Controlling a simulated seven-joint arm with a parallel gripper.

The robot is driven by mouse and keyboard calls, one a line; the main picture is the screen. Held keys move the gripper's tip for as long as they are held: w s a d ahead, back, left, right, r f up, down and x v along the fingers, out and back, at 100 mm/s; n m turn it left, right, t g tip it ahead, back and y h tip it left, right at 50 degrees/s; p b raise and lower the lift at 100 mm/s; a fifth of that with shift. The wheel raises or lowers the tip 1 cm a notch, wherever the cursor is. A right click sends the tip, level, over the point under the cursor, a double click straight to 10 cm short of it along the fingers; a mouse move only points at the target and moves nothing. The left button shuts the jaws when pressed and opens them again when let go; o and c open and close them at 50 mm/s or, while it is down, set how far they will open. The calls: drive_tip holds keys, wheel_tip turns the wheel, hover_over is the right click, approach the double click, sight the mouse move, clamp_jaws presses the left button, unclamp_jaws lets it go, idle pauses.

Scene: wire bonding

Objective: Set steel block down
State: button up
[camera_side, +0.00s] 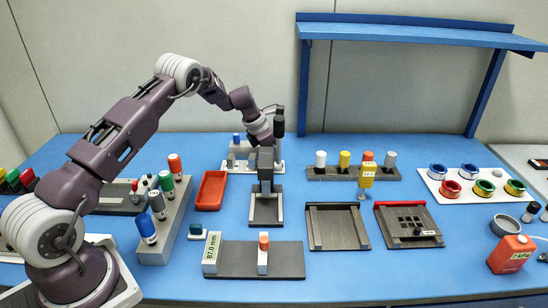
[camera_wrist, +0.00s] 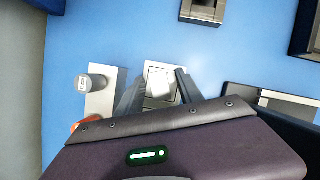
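A pale, light-grey block, which looks like the steel block (camera_wrist: 159,82), sits between my two fingers in the wrist view, over a light plate with marked lines. My gripper (camera_wrist: 162,84) has its fingers apart on either side of it. A narrow gap shows at the right finger; contact at the left finger is unclear. In the side view my gripper (camera_side: 265,186) points down, low over a small dark-and-light plate (camera_side: 266,210). The block is hidden behind the fingers there, so I cannot tell whether it rests on the plate.
A red tray (camera_side: 211,190) lies left of my gripper. A grey rack (camera_side: 163,225) with several capped bottles stands further left. An empty dark tray (camera_side: 338,228) is to the right. A flat grey base (camera_side: 285,262) with an orange-capped post lies in front.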

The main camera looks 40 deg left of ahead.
drive_tip(key=v, duration=1.3)
drive_tip(key=s+d+r+m, duration=1.3)
drive_tip(key=s+d+r, duration=0.1)
drive_tip(key=r, duration=0.2)
drive_tip(key=s+d+m+y, duration=0.1)
drive_tip(key=s+d+m, duration=0.2)
drive_tip(key=s+m, duration=0.6)
drive_tip(key=s+d+f+m+t, duration=0.1)
drive_tip(key=s+d+m, duration=0.2)
drive_tip(key=s+m, duration=0.6)
drive_tip(key=s, duration=0.8)
drive_tip(key=shift+f+m+t+y, duration=0.3)
drive_tip(key=shift+y, duration=0.1)
